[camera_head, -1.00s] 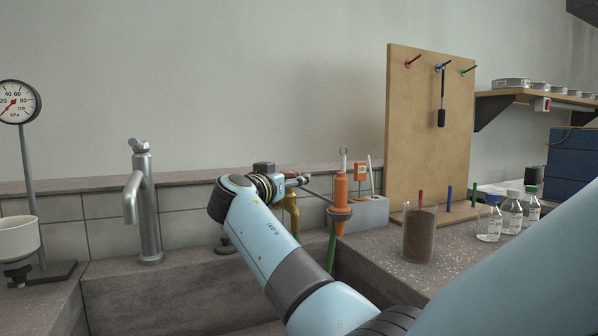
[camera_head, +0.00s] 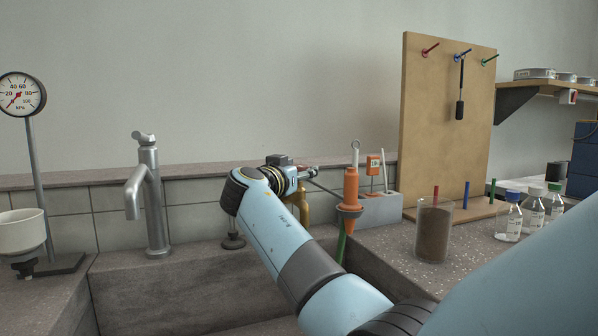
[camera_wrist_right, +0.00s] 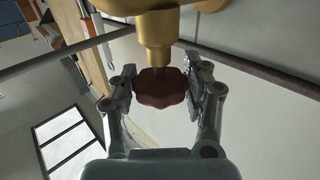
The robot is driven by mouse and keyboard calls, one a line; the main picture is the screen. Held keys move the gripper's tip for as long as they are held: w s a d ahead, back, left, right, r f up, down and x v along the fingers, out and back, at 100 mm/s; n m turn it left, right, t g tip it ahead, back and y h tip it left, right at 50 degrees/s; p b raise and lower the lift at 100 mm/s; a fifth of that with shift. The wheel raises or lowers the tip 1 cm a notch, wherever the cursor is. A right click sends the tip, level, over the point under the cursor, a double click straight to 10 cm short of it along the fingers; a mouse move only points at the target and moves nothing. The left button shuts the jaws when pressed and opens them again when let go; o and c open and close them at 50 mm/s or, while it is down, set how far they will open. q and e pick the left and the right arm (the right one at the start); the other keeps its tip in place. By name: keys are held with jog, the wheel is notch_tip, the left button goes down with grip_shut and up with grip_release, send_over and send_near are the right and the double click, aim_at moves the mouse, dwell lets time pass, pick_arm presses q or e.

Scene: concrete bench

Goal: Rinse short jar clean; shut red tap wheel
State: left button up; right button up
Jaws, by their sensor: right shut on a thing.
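My right gripper (camera_head: 312,173) is at the brass tap (camera_head: 304,201) over the sink; my arm hides much of the tap. In the right wrist view, the fingers of my right gripper (camera_wrist_right: 160,80) are shut on the dark red tap wheel (camera_wrist_right: 158,94), one on each side, below the brass tap's stem (camera_wrist_right: 156,42). In the head view the wheel is hard to make out. I cannot clearly pick out the short jar; a glass jar with brown contents (camera_head: 434,234) stands on the right counter. My left gripper is not in view.
An orange holder (camera_head: 350,192) stands right of the brass tap. A pegboard (camera_head: 440,120) and several capped bottles (camera_head: 508,218) are at the right. A pressure gauge (camera_head: 22,95) stands at the left.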

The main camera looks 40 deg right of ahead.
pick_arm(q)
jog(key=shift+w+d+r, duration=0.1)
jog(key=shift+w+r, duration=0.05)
pick_arm(e)
jog(key=shift+n+t, duration=0.3)
jog(key=shift+t, duration=0.1)
jog(key=shift+t+y, duration=0.3)
jog(key=shift+y, duration=0.1)
jog(key=n+t+y+p, duration=0.2)
jog(key=shift+r+n+t+y, duration=0.15)
jog(key=shift+n+t+y, duration=0.15)
jog(key=shift+n+t, duration=0.1)
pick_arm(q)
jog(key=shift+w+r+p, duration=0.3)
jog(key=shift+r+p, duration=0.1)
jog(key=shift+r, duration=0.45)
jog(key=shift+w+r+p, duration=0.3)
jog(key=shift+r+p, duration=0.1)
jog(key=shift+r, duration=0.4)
pick_arm(e)
jog(key=shift+n+t+y, duration=1.1)
jog(key=shift+n+y, duration=0.1)
jog(key=shift+y, duration=0.3)
jog(key=o, duration=1.2)
jog(key=v, duration=1.2)
